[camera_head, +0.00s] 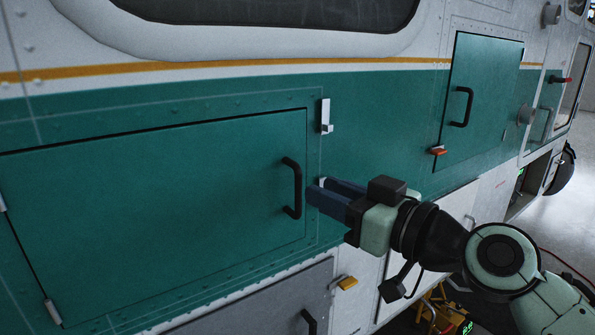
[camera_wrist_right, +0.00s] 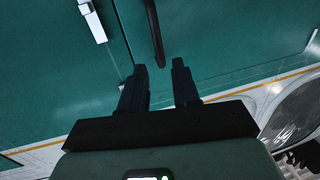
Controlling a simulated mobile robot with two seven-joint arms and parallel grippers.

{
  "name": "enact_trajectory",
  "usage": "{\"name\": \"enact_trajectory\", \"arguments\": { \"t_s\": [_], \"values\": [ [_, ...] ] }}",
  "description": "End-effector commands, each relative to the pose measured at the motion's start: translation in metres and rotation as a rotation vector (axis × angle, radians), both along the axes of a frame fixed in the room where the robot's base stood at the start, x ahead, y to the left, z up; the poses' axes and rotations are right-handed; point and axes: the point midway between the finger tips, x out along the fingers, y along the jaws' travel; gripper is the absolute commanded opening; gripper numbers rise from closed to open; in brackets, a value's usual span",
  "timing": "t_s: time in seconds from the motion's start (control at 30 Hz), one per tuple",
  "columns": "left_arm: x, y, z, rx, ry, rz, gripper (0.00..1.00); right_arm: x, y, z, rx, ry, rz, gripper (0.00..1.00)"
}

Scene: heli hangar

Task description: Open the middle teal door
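A large teal door (camera_head: 160,200) fills the left of the head view, shut flush in the aircraft's side. Its black bar handle (camera_head: 293,188) is upright near the door's right edge. The handle also shows in the right wrist view (camera_wrist_right: 154,32), ahead of the fingertips and roughly between them. My right gripper (camera_head: 318,190) is just right of the handle, fingers pointing at it. In the right wrist view its fingers (camera_wrist_right: 161,70) are apart with nothing between them. I cannot tell whether a finger touches the handle. My left gripper is not in view.
A white latch (camera_head: 326,117) sits by the door's upper right corner. A smaller teal door (camera_head: 482,95) with a black handle (camera_head: 462,107) and an orange latch (camera_head: 439,151) is farther right. A grey panel (camera_head: 265,305) with another orange latch (camera_head: 346,283) lies below.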

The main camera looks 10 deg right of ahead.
Motion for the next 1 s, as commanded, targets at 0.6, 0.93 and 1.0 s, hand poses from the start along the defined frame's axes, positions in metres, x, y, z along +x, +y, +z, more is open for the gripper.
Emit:
{"name": "enact_trajectory", "arguments": {
  "t_s": [0.6,0.93,1.0],
  "values": [
    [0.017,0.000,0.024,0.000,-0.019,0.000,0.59,0.056,0.035,0.001,0.001,-0.002,0.000,0.31],
    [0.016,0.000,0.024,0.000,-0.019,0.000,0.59,0.056,0.034,0.000,0.001,-0.001,0.000,0.00],
    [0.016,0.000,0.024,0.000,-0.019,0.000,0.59,0.056,0.034,0.000,0.001,-0.001,0.000,0.00]
  ]
}}
